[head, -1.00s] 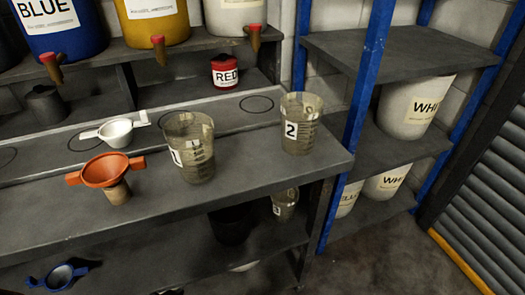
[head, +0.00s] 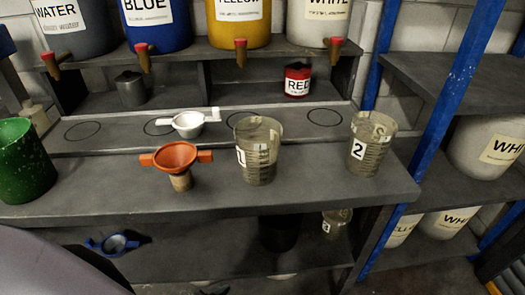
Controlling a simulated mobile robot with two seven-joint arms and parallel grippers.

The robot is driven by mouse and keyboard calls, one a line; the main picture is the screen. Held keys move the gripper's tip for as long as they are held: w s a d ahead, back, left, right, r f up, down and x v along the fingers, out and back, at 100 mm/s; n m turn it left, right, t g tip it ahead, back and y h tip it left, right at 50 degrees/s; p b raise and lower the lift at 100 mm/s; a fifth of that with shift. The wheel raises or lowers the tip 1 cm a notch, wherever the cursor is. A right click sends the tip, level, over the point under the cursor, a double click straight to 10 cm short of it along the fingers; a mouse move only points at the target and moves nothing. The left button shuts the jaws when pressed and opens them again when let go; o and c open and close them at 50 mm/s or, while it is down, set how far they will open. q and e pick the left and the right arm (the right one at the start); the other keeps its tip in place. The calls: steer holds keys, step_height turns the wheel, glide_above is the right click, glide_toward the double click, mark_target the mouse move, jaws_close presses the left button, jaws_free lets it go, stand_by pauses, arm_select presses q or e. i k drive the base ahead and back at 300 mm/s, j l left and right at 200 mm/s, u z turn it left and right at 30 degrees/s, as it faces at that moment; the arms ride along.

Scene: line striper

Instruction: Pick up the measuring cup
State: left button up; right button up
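Clear measuring cup 1 (head: 262,163) stands upright on the workbench near the middle of the head view. Clear measuring cup 2 (head: 372,150) stands upright to its right, near the bench's right end. Both have dark graduation marks and white number labels, and they stand apart. A smaller clear cup labelled 3 (head: 336,224) is on the lower shelf, partly in shadow. No gripper holds any cup, and neither of my grippers is in view.
On the bench (head: 90,183) are an orange funnel (head: 176,158), a white strainer (head: 188,124) and a green bucket (head: 24,165). Dispensers with taps, such as the yellow one (head: 239,22), and a red can (head: 298,80) stand behind. A blue-posted rack (head: 425,145) is at right.

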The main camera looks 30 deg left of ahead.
mark_target(258, 139)
steer(key=u, duration=2.4)
steer(key=z, duration=1.6)
steer(key=l+u, duration=0.35)
steer(key=l, duration=0.4)
